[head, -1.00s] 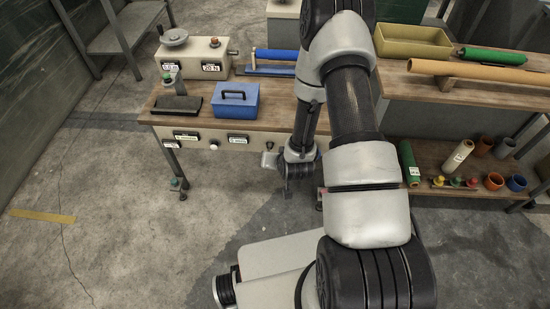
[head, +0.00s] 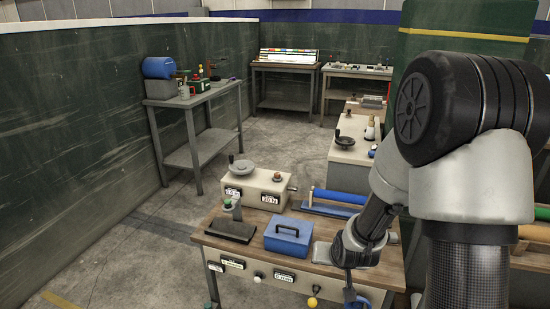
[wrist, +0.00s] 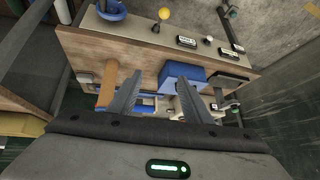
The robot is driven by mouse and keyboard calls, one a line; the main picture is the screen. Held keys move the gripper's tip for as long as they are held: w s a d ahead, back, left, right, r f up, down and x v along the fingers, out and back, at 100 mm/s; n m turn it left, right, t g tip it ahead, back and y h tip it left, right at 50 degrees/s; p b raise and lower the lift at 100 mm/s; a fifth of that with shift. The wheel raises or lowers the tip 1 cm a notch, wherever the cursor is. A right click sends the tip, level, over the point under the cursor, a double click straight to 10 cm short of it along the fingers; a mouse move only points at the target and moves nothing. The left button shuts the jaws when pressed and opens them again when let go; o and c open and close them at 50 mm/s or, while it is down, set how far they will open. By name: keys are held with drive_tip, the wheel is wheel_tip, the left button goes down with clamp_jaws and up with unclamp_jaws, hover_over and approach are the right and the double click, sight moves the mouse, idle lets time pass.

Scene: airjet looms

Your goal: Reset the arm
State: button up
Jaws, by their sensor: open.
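My gripper (wrist: 160,88) is open in the wrist view. Its two dark, ridged fingers stand apart with nothing held between them. In the head view my gripper (head: 348,277) is a small dark shape below the grey wrist, at the right front of the wooden workbench (head: 225,248); its fingers are hard to make out there. Through the fingers, the wrist view shows the workbench (wrist: 125,42) and a blue box (wrist: 183,72) beyond them. The same lidded blue box (head: 288,236) stands on the bench left of my wrist in the head view.
A cream device with a handwheel (head: 255,187) and a blue roll (head: 340,196) stand behind the box. A yellow knob (head: 313,302) juts from the bench front. A grey side table (head: 198,100) stands by the left wall. Floor between it and the bench is clear.

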drive_tip(key=s+r+n, duration=0.1)
drive_tip(key=s+r, duration=0.3)
drive_tip(key=r, duration=0.4)
drive_tip(key=s+r, duration=0.5)
drive_tip(key=r, duration=0.3)
drive_tip(key=s+a+r+g, duration=0.1)
drive_tip(key=s+r, duration=0.4)
drive_tip(key=s, duration=0.3)
drive_tip(key=s+r, duration=0.4)
drive_tip(key=s, duration=0.4)
wheel_tip(320, 180, up, 16)
drive_tip(key=p, duration=1.5)
drive_tip(key=shift+w+f+n+g+p, duration=0.15)
drive_tip(key=shift+n+g+p, duration=0.15)
drive_tip(key=shift+n+p, duration=0.1)
